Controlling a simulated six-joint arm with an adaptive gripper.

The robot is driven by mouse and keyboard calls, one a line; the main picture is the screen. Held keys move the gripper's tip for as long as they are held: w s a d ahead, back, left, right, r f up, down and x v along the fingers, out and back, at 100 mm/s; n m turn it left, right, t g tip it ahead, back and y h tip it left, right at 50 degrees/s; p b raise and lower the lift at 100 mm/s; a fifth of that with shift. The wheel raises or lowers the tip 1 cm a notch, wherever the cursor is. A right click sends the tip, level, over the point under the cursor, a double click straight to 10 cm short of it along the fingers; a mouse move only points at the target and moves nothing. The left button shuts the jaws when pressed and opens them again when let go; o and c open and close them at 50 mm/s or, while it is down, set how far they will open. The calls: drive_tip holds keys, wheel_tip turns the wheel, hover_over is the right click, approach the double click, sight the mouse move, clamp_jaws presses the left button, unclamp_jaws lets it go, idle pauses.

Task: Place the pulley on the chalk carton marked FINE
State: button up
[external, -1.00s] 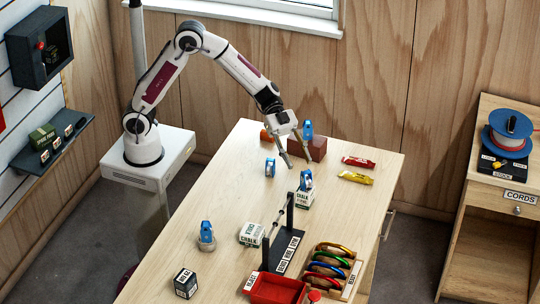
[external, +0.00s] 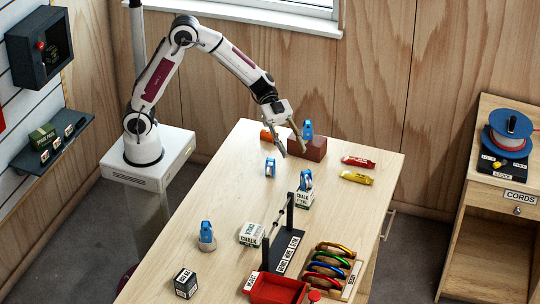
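Several blue pulleys are in view. One (external: 306,180) is on top of a white and dark chalk carton (external: 305,200) near the table's middle. Another pulley (external: 270,167) stands on the bare table to its left. A third (external: 308,130) is at the brown block, and one more (external: 206,231) sits on a grey round base at the front left. A second chalk carton (external: 251,234) lies beside the black rack. The small print is too small to tell which carton reads FINE. My gripper (external: 293,152) is open and empty, above the table in front of the brown block.
The brown block (external: 314,147) and an orange item (external: 267,135) are near my gripper. A black rack (external: 281,243), red tray (external: 277,290) and coloured carabiners (external: 329,262) fill the front. Red (external: 358,162) and yellow (external: 356,177) packets lie right. The left of the table is mostly clear.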

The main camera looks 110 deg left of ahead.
drive_tip(key=a+r+n+t+y, duration=0.35)
drive_tip(key=a+r+y, duration=0.2)
drive_tip(key=r, duration=0.35)
drive_tip(key=s+a+r+n+y, duration=0.3)
drive_tip(key=s+a+r+y, duration=0.1)
drive_tip(key=s+y, duration=0.25)
drive_tip(key=s+d+f+g+h, duration=0.1)
drive_tip(key=s+d+f+g, duration=0.1)
drive_tip(key=s, duration=0.8)
drive_tip(key=s+d+f+n+g, duration=0.1)
drive_tip(key=s+d+f+g, duration=0.2)
drive_tip(key=s, duration=0.7)
drive_tip(key=s+d+f+n+g+h, duration=0.1)
drive_tip(key=s+d+f, duration=0.3)
drive_tip(key=s, duration=0.6)
drive_tip(key=shift+s+f+g+h, duration=0.2)
drive_tip(key=shift+f+g+h, duration=0.15)
drive_tip(key=shift+g, duration=0.3)
